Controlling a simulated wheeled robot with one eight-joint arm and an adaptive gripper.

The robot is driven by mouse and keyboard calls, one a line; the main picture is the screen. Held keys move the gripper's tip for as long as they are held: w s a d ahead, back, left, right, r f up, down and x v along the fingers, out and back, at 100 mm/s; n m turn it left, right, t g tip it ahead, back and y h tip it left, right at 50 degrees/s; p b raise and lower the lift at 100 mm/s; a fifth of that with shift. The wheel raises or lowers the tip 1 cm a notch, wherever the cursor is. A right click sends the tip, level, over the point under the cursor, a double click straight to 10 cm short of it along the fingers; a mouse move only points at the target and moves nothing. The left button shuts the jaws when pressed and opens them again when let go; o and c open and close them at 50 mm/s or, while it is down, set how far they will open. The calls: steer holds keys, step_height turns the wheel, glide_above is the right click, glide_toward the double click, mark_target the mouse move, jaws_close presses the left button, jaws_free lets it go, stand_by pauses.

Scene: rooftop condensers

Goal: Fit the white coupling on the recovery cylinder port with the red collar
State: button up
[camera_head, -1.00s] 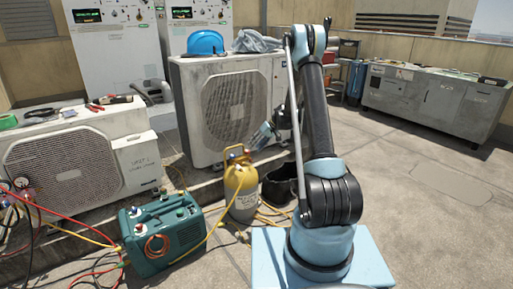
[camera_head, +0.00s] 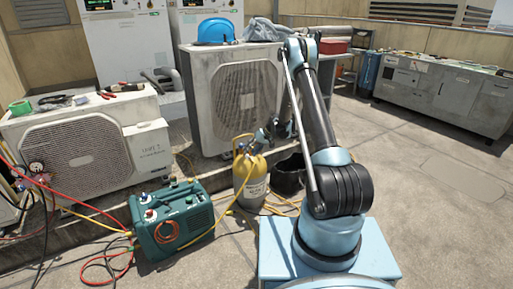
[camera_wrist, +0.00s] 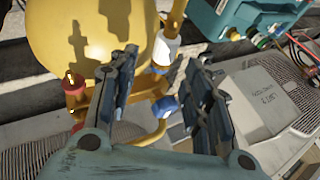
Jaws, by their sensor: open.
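The yellow recovery cylinder (camera_head: 250,182) stands on the roof beside the green machine. It fills the upper left of the wrist view (camera_wrist: 85,35). A port with a red collar (camera_wrist: 75,87) is left of my fingers there. A blue collar (camera_wrist: 164,106) shows lower, between the fingers. A white coupling (camera_wrist: 167,47) with blue below it shows near the fingertips, by a yellow tube; whether it is seated on anything is unclear. My gripper (camera_wrist: 158,66) is open, with no contact on the coupling visible. In the head view my gripper (camera_head: 268,132) is at the cylinder's top; its fingers are hard to make out.
The green machine (camera_head: 172,222) with hoses stands left of the cylinder. A black bucket (camera_head: 287,177) stands to its right. Condenser units (camera_head: 235,98) and (camera_head: 88,150) stand behind and left. A yellow hose (camera_head: 228,212) runs across the roof.

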steer(key=shift+x, duration=1.85)
jaws_close()
